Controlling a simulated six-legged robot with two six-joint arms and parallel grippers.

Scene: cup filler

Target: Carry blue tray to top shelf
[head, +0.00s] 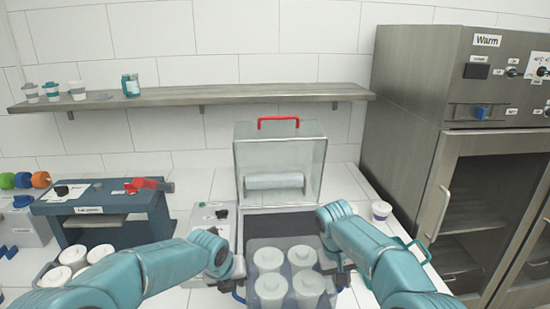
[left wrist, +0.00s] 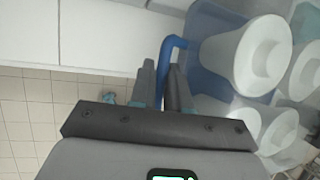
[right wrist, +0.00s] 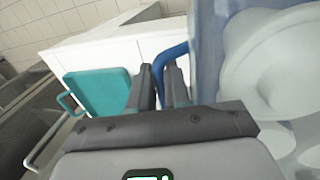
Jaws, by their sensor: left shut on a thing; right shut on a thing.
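The blue tray (head: 287,274) is translucent and holds several white cups, at the bottom centre of the head view. My left gripper (head: 236,278) is shut on the tray's left blue handle, which shows between the fingers in the left wrist view (left wrist: 171,50). My right gripper (head: 341,276) is shut on the right blue handle, seen in the right wrist view (right wrist: 172,54). A long shelf (head: 240,94) runs along the tiled wall. A steel cabinet (head: 410,100) labelled "Warm" stands at the right, with racks behind its glass doors.
A clear machine with a red handle (head: 278,120) stands beyond the tray. A dark blue machine (head: 105,215) is at left. Cups (head: 52,91) and a jar (head: 130,85) sit on the wall shelf's left end; its right part is clear. A small cup (head: 381,211) stands right of the tray.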

